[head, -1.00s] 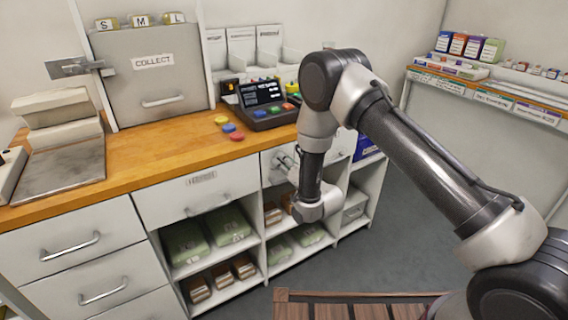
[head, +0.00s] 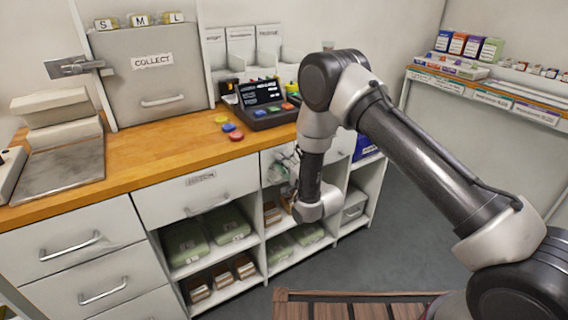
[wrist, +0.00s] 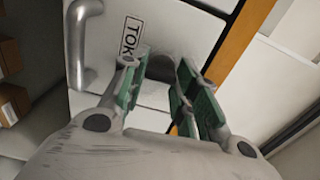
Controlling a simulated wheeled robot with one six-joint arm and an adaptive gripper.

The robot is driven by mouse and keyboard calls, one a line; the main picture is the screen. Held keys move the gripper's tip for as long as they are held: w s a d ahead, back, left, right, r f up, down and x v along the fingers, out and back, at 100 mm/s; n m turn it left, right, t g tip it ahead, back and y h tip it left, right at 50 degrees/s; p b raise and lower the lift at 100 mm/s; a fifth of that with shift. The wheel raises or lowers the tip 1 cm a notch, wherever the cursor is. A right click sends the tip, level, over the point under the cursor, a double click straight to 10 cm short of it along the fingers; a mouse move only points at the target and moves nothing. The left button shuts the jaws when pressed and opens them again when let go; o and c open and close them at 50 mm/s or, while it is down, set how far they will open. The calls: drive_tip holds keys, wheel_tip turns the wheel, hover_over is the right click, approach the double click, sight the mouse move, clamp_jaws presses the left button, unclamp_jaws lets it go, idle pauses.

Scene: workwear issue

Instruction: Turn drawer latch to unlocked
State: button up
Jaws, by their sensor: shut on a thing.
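The drawer latch (wrist: 160,68) is a grey rounded piece on a white drawer front (wrist: 187,30), beside a label reading "TOK" in the wrist view. My gripper (wrist: 160,85) has its green-padded fingers on either side of the latch, shut on it. The fingers and the gripper body hide part of the latch, so its exact angle cannot be told. In the head view my gripper (head: 283,163) is at the drawer front under the counter, and my arm's wrist hides much of that spot.
A curved metal drawer handle (wrist: 82,45) stands out beside the label. The wooden counter edge (wrist: 240,40) runs close to the fingers. Open shelves with green packs (head: 232,226) lie below the drawers. A slatted wooden piece (head: 350,305) stands on the floor in front.

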drive_tip(key=shift+m, duration=0.3)
drive_tip(key=o, duration=1)
drive_tip(key=v, duration=1.2)
